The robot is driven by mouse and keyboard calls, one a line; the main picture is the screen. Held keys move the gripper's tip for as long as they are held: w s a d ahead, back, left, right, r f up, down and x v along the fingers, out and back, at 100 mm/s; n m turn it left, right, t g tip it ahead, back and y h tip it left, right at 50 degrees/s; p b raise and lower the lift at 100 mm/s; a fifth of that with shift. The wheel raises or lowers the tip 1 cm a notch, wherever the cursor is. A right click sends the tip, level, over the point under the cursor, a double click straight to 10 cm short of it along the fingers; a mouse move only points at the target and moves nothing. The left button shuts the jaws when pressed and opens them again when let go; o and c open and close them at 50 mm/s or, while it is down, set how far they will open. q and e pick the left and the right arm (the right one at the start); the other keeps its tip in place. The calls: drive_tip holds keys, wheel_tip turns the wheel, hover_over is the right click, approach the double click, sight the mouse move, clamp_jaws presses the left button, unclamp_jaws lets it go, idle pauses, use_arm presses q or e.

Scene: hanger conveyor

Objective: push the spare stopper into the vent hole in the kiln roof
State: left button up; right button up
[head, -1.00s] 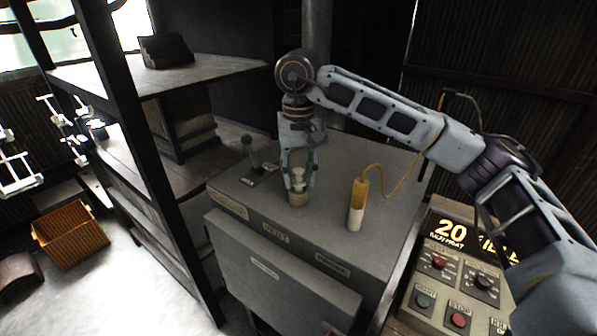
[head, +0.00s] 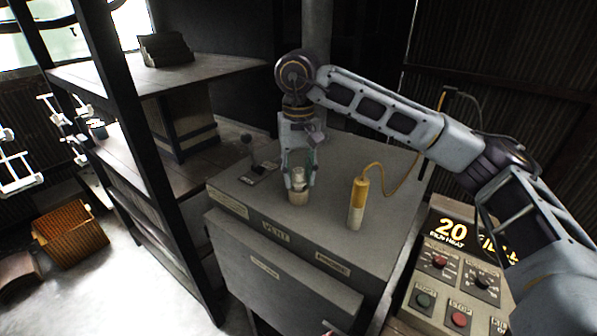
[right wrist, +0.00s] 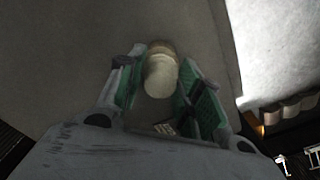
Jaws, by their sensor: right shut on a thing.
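The spare stopper (head: 299,196) is a short pale plug, tan at its lower end, upright at the roof of the grey kiln (head: 330,160). My right gripper (head: 299,180) is above the roof, pointing down, shut on the stopper's upper part. In the right wrist view the cream stopper (right wrist: 160,74) sits between the green-padded fingers (right wrist: 158,88). The vent hole is not visible; the stopper and fingers cover that spot, so I cannot tell how deep the stopper sits. A VENT label (head: 276,232) is on the kiln's front edge. My left gripper is not in view.
A yellow and white cylinder (head: 357,205) with a cable stands on the roof right of my gripper. A small lever (head: 251,150) stands to the left. A control panel (head: 455,280) is at right, shelves (head: 215,72) at left, an orange crate (head: 72,235) on the floor.

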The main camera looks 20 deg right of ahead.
sight(298, 170)
drive_tip(key=shift+f+b, duration=0.6)
drive_tip(key=shift+f, duration=0.2)
idle(0.9)
drive_tip(key=o, duration=0.7)
drive_tip(key=shift+o, duration=0.4)
drive_tip(key=o, duration=0.5)
drive_tip(key=shift+r, duration=5.95)
